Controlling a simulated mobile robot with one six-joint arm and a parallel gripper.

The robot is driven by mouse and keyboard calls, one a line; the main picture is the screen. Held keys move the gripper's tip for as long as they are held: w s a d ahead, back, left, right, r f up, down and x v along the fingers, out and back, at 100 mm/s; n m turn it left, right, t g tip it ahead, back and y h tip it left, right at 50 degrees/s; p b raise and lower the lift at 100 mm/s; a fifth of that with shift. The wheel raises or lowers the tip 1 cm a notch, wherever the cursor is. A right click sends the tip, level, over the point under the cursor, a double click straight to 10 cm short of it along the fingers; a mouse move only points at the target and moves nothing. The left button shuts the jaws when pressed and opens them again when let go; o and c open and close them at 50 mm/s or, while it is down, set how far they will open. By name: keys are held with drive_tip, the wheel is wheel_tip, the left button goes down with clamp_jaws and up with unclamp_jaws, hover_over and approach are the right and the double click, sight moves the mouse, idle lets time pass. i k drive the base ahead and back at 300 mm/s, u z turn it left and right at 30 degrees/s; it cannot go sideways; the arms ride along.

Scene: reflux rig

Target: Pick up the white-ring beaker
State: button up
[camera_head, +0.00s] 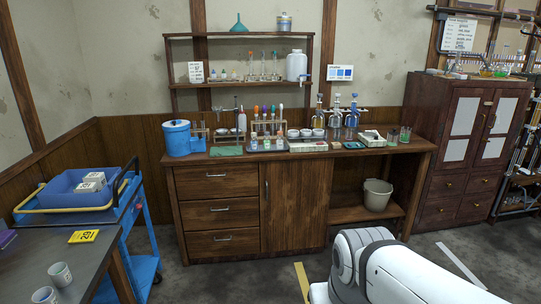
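Two small glass beakers stand at the right end of the wooden bench, a left one (392,137) and a right one (405,134). Two pale cups or beakers, one behind (61,274) and one in front (45,296), stand on the dark table at the lower left; the front one is cut by the picture edge. All are too small for me to tell which has a white ring. My white arm shows at the bottom right, but my gripper is out of view.
The wooden bench (218,187) carries a blue container (177,138), racks and glassware. A blue cart (142,245) stands left, beside the dark table (103,262). A bucket (377,194) sits under the bench. A cabinet (470,140) stands right. The floor before the bench is mostly clear.

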sight(406, 131)
drive_tip(key=z, duration=0.55)
drive_tip(key=i, duration=1.65)
drive_tip(key=z, duration=0.45)
drive_tip(key=i, duration=2.3)
drive_tip(key=z, duration=0.05)
